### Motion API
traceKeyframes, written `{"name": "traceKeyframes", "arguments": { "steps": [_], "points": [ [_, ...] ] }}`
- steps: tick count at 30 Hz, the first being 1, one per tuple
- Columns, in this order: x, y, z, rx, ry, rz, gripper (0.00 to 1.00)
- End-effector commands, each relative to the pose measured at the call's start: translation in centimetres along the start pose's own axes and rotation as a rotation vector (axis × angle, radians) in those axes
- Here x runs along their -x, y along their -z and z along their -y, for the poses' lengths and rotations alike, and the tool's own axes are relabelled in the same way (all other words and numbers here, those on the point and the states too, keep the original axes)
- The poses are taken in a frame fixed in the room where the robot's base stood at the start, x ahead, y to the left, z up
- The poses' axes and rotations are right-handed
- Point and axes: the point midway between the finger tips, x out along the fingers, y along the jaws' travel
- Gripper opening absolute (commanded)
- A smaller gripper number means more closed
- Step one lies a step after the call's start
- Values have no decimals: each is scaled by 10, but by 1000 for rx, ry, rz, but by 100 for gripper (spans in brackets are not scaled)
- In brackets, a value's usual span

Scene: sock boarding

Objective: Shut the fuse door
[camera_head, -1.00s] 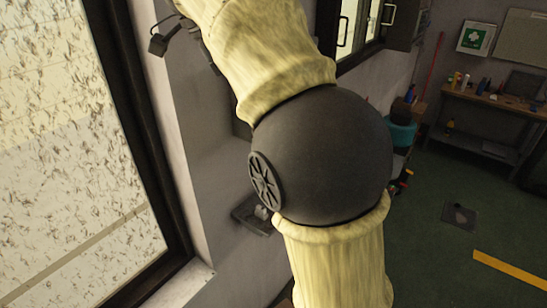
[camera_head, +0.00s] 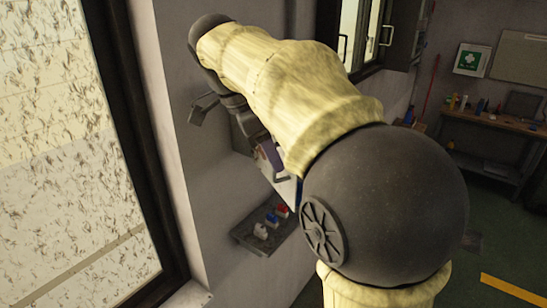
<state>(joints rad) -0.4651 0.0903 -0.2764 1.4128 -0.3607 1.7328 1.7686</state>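A dark wall box (camera_head: 241,138) is partly visible on the grey wall beneath my arm. A panel with purple, blue and white parts (camera_head: 285,187) stands out beside it. It may be the fuse door, but my arm hides much of it and I cannot tell its angle. My gripper (camera_head: 203,108) shows as a small dark shape at the wall, left of the box. Its fingertips are not clear, so I cannot tell whether it is open or shut, or whether it touches anything.
A grey shelf (camera_head: 262,236) below the box carries small white, blue and red pieces. A large framed window (camera_head: 80,150) fills the left. A workbench (camera_head: 495,122) stands at the back right. The green floor (camera_head: 480,210) is mostly clear at right.

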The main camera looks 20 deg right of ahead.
Motion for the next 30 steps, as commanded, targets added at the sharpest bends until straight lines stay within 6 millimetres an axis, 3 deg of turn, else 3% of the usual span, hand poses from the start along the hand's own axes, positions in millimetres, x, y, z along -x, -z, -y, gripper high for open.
{"name": "traceKeyframes", "arguments": {
  "steps": [6, 14, 19, 30],
  "points": [
    [-14, 0, 0, 1, 1, 1, 31],
    [-15, 0, 0, 0, 1, 1, 31],
    [-15, 0, 0, 0, 1, 1, 0],
    [-15, 0, 0, 7, 4, 1, 0]
  ]
}}
